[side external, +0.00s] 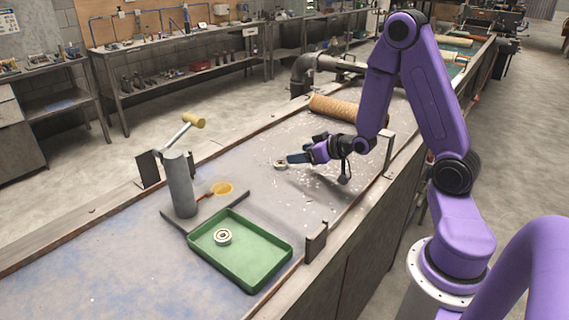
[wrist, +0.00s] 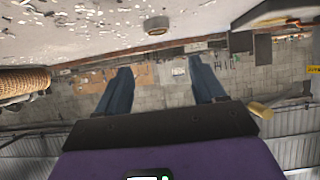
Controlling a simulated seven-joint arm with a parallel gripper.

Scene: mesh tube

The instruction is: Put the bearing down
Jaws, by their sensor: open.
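A small metal bearing (side external: 281,164) rests on the bench top just to the left of my gripper's tips. It also shows in the wrist view (wrist: 157,25), on the bench surface beyond the fingertips and apart from them. My gripper (side external: 293,158) is low over the bench and points left. In the wrist view my gripper (wrist: 160,65) has its two dark blue fingers spread wide with nothing between them. A second bearing (side external: 223,237) lies in the green tray (side external: 262,281) at the front.
A grey post with a yellow-handled lever (side external: 181,184) stands on a plate behind the tray. A brown mesh tube (side external: 345,111) lies behind my gripper. A bracket (side external: 316,242) stands at the bench's right edge. The front left bench surface is clear.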

